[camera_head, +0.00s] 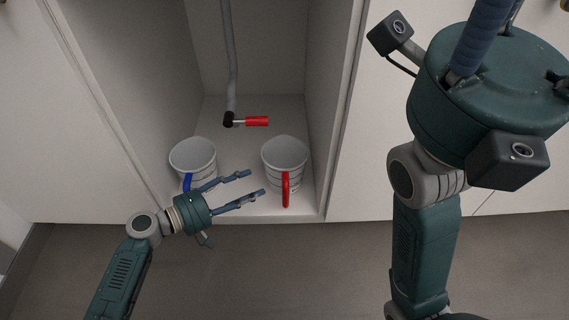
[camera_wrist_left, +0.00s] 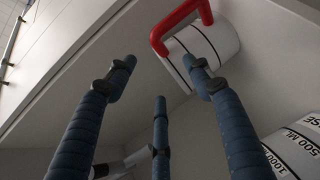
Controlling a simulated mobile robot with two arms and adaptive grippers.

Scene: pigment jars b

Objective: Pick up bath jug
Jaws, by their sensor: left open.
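Two white jugs with dark bands stand upright inside an open cabinet. The red-handled jug (camera_head: 285,155) is on the right, and the blue-handled jug (camera_head: 193,157) is on the left; which one is the bath jug cannot be told. My left gripper (camera_head: 256,183) is open and empty, its fingers pointing right towards the red-handled jug, apart from it. In the left wrist view, the red-handled jug (camera_wrist_left: 207,47) is beyond the spread fingers (camera_wrist_left: 160,75). A jug with printed markings (camera_wrist_left: 297,150) is cut off at lower right. My right gripper (camera_head: 490,70) is at upper right, its fingertips out of frame.
A grey pipe (camera_head: 230,60) with a red valve handle (camera_head: 257,121) comes down behind the jugs. The cabinet's side walls (camera_head: 332,100) flank them closely. White door panels (camera_head: 60,110) stand either side. The dark floor in front (camera_head: 270,270) is clear.

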